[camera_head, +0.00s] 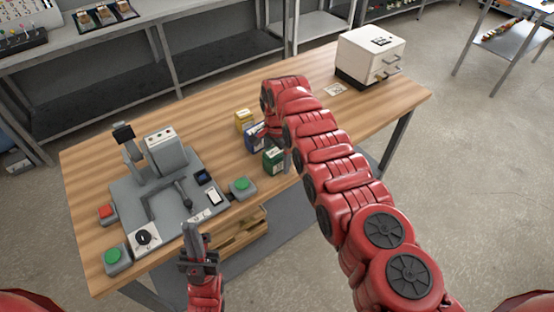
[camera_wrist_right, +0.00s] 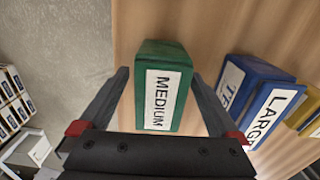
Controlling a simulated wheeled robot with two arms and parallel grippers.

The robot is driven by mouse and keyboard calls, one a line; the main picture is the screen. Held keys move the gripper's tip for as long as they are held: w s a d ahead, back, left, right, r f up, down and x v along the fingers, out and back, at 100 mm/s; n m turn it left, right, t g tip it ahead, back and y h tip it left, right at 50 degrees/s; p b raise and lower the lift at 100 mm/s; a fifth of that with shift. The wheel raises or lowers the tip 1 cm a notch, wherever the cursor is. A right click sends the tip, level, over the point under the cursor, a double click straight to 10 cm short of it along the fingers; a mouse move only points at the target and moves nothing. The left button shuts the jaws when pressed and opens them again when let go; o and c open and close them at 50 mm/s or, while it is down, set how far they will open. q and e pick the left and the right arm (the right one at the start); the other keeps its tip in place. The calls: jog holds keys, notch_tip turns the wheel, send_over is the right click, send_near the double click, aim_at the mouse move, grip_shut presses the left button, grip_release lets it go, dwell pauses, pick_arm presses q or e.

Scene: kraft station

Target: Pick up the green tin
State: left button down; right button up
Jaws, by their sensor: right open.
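The green tin (camera_head: 274,161) stands on the wooden table near its front edge, just right of the machine. In the right wrist view the green tin (camera_wrist_right: 163,88) bears a white label reading MEDIUM and lies between the two fingers of my right gripper (camera_wrist_right: 163,90). The fingers are spread on both sides with gaps to the tin. In the head view my right arm reaches over the table and its gripper is partly hidden by the arm beside the tin. My left gripper (camera_head: 190,232) is in front of the table's front edge, away from the tin; its jaw opening is unclear.
A blue tin (camera_head: 254,137) marked LARGE and a yellow tin (camera_head: 243,119) stand close behind the green one. A grey machine (camera_head: 165,152) with a green button box (camera_head: 243,187) is to the left. A white drawer box (camera_head: 371,52) stands at the far right.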

jog(key=shift+r, duration=0.1)
grip_shut()
dwell(0.4)
